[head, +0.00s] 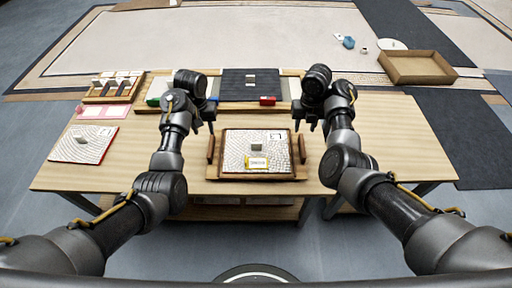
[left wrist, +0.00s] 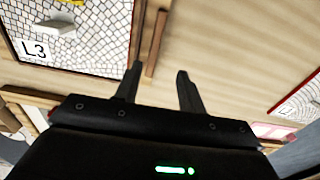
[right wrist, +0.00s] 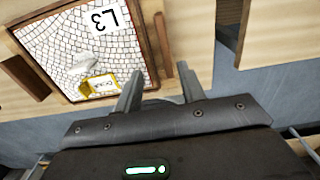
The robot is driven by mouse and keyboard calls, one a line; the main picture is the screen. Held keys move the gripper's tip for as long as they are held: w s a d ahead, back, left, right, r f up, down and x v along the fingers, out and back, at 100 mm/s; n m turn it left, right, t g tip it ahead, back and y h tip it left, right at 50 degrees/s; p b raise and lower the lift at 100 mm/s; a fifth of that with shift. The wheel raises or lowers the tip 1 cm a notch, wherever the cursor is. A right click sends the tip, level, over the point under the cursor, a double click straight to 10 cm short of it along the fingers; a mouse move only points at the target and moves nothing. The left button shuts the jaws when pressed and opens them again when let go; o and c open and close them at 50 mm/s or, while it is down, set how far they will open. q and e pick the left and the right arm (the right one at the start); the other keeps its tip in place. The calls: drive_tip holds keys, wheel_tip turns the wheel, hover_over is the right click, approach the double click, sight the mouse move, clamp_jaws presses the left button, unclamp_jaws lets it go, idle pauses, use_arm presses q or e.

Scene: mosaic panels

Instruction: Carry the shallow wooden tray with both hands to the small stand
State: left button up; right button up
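The shallow wooden tray (head: 262,178) lies on the table near its front edge, with an upright bar handle at each side. It holds a white mosaic panel (head: 235,155) marked L3, with a small grey block and a yellow label on it. My left gripper (head: 203,128) is open above the left handle (head: 210,148); in the left wrist view that handle (left wrist: 157,42) lies between the open fingers. My right gripper (head: 312,126) is open above the right handle (head: 302,148), which shows between the fingers in the right wrist view (right wrist: 163,45). I cannot tell which thing is the small stand.
A dark panel (head: 235,82) with coloured blocks lies behind the tray. Another mosaic panel (head: 83,145), a pink card (head: 103,111) and a tool rack (head: 112,88) are at the left. An open brown box (head: 416,67) stands beyond the table at right. The table's right part is clear.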

sight(210, 144)
use_arm(q)
drive_tip(key=shift+d, duration=0.55)
drive_tip(key=shift+f, duration=0.3)
use_arm(e)
drive_tip(key=shift+s+d+f, duration=0.25)
drive_tip(key=shift+d+f, duration=0.15)
drive_tip(key=shift+d, duration=0.15)
use_arm(q)
wheel_tip(210, 144, down, 10)
drive_tip(key=shift+a, duration=0.1)
use_arm(e)
wheel_tip(210, 144, down, 10)
drive_tip(key=shift+a+r, duration=0.1)
drive_tip(key=shift+a, duration=0.05)
use_arm(q)
clamp_jaws()
use_arm(e)
clamp_jaws()
use_arm(q)
drive_tip(key=shift+r, duration=0.1)
